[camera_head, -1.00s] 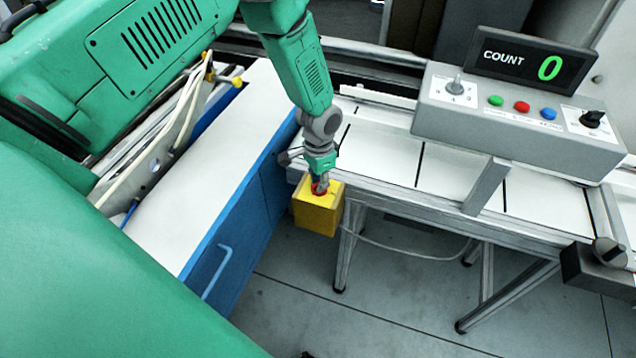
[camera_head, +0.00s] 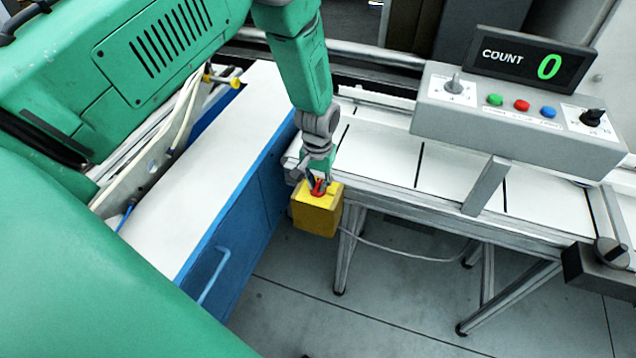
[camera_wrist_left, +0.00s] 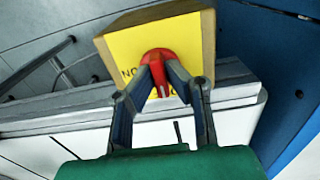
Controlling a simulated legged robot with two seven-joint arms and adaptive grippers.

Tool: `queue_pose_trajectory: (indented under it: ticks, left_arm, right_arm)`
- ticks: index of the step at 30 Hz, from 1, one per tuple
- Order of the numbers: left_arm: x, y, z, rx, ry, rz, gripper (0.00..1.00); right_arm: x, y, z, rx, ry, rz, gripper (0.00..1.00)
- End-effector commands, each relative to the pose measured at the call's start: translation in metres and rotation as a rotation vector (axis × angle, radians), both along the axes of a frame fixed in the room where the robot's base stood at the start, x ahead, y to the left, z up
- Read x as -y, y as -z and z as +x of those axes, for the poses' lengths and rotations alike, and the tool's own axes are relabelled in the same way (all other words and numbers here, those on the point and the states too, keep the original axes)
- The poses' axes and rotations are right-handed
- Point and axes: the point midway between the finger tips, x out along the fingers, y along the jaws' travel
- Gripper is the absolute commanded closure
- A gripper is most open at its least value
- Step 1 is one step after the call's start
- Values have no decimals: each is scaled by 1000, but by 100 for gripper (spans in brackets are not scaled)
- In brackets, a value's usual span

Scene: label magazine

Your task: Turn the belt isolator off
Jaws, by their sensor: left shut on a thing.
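The belt isolator is a yellow box (camera_head: 316,217) with a red handle (camera_head: 319,188) on its yellow top, at the end of the conveyor, beside the blue cabinet. In the left wrist view the box (camera_wrist_left: 205,45) shows a yellow plate with partly hidden black lettering and the red handle (camera_wrist_left: 158,58) at its middle. My left gripper (camera_head: 318,184) is over the top of the box, shut on the red handle, with one finger on each side of it. It also shows in the left wrist view (camera_wrist_left: 160,75). My right gripper is out of view.
A grey control box (camera_head: 520,130) with a switch, coloured buttons and a black knob stands on the conveyor (camera_head: 385,150). A display (camera_head: 525,62) behind it reads COUNT 0. A blue cabinet (camera_head: 235,235) with a white top stands left of the isolator.

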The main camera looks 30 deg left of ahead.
Motion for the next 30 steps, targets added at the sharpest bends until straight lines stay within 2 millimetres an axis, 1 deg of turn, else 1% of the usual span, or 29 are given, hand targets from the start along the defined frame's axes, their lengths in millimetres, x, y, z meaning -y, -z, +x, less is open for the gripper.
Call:
queue_pose_trajectory:
  ticks: [1,16,17,18,27,30]
  left_arm:
    - [0,-5,9,21,-7,1,100]
    - [-2,-5,8,21,-26,1,100]
    - [-2,-5,8,21,-26,1,82]
    - [-2,-5,8,20,-26,2,69]
    - [-2,-2,3,9,-24,1,69]
    - [-2,-7,4,9,-24,1,69]
  right_arm:
    - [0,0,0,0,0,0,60]
    - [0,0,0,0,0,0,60]
    - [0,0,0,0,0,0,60]
    - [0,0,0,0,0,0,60]
    - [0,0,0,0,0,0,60]
    - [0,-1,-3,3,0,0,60]
